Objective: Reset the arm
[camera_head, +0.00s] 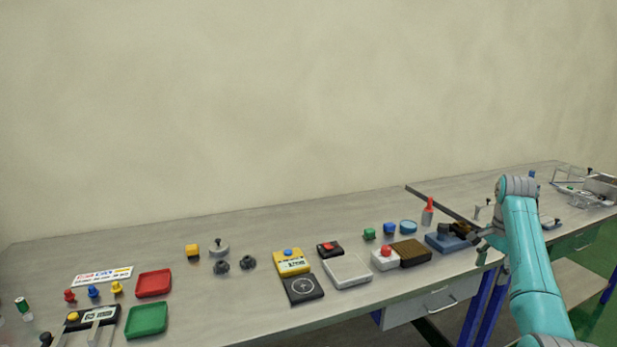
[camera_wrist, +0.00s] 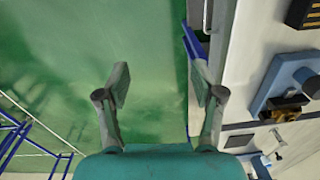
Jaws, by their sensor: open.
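My teal arm reaches up from the lower right of the head view and bends down at the table's front edge. My gripper (camera_head: 492,248) shows small there, partly hidden by the arm. In the wrist view my gripper (camera_wrist: 161,86) has its two fingers wide apart with nothing between them. Green floor lies below the fingers, and the table edge is close by the right finger.
The long grey table (camera_head: 230,300) carries many small items. A blue block with a dark fitting (camera_head: 446,242) stands just left of my gripper, beside a brown ribbed block (camera_head: 410,253). A red bottle (camera_head: 428,212) and a dark bar (camera_head: 440,207) are behind. Clear trays (camera_head: 585,190) lie far right.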

